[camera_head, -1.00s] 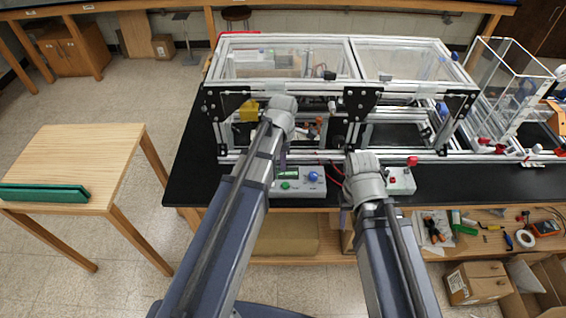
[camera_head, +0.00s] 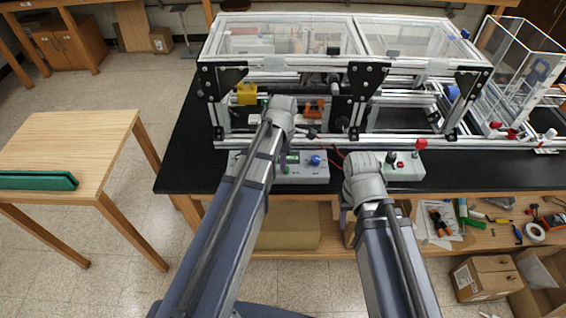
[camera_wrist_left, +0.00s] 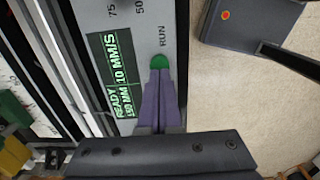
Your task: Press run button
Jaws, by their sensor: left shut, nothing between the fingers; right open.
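The grey control box (camera_head: 310,174) lies on the black bench top in front of the extrusion frame, with a green-lit display and a blue knob (camera_head: 315,160). In the left wrist view, the green run button (camera_wrist_left: 160,62) sits beside the printed word RUN. The display (camera_wrist_left: 112,75) reads READY. My left gripper (camera_wrist_left: 159,76) is shut and empty. Its tips overlap the lower edge of the button in that view; I cannot tell whether they touch it. My right gripper (camera_head: 366,180) is open near the second box, its fingers mostly hidden in the head view.
A second grey box (camera_head: 405,172) with a red mushroom knob (camera_head: 421,145) stands to the right. The extrusion frame (camera_head: 300,62) fills the bench behind. A wooden table (camera_head: 85,145) stands at the left. Tools lie on the shelf (camera_head: 475,238) below the bench.

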